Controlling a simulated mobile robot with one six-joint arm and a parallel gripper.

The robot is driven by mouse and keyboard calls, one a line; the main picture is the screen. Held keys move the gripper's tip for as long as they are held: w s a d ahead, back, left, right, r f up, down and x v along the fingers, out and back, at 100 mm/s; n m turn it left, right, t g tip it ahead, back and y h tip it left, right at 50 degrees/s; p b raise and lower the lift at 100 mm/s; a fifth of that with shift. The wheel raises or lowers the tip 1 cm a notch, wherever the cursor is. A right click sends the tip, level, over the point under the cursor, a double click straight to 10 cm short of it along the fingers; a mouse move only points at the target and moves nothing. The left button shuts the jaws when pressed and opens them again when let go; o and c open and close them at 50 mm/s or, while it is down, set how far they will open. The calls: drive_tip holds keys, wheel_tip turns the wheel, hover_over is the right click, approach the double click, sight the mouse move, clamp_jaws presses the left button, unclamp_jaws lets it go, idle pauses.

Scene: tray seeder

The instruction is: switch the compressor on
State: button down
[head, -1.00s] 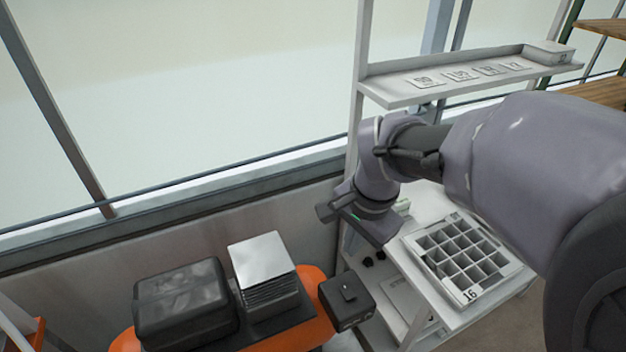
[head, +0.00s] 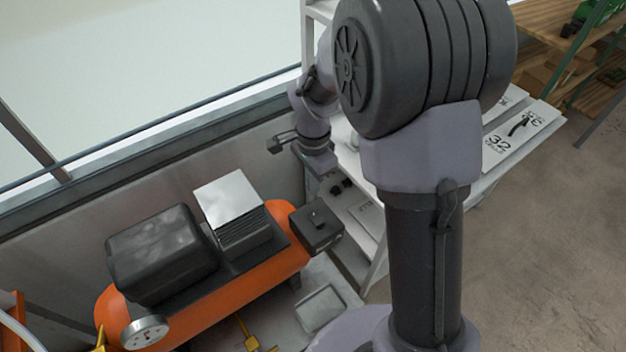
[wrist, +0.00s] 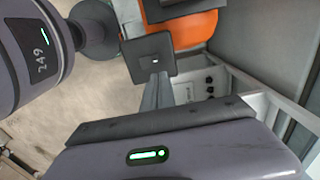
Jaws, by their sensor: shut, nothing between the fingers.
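The compressor has an orange tank (head: 215,305) with a black motor cover and a finned grey head on top, at the lower left of the head view. A black switch box (head: 316,226) with a small knob (head: 318,214) stands at its right end. The box also shows in the wrist view (wrist: 133,52), just beyond my fingers. My gripper (wrist: 156,80) is shut and empty. In the head view my gripper (head: 316,163) hangs above and behind the switch box, apart from it. Its fingertips are hard to make out there.
A white shelf unit (head: 375,250) stands right of the compressor, close to my arm. A gauge (head: 145,332) sits at the tank's left front. The window wall (head: 150,165) runs behind. Open floor (head: 560,220) lies to the right.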

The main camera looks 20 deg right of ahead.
sight(314, 211)
wheel_tip(314, 211, down, 8)
drive_tip(key=b, duration=0.2)
drive_tip(key=shift+f+b, duration=0.25)
drive_tip(key=shift+b, duration=0.05)
drive_tip(key=shift+p, duration=0.35)
drive_tip(key=shift+w+a+f+g, duration=0.1)
drive_tip(key=shift+w+f+g, duration=0.1)
drive_tip(key=shift+f+g, duration=0.1)
drive_tip(key=shift+r, duration=0.1)
drive_tip(key=shift+s+r, duration=0.1)
drive_tip(key=shift+s, duration=0.15)
drive_tip(key=shift+s+d+r, duration=0.25)
drive_tip(key=shift+s+r, duration=0.05)
drive_tip(key=shift+s, duration=0.25)
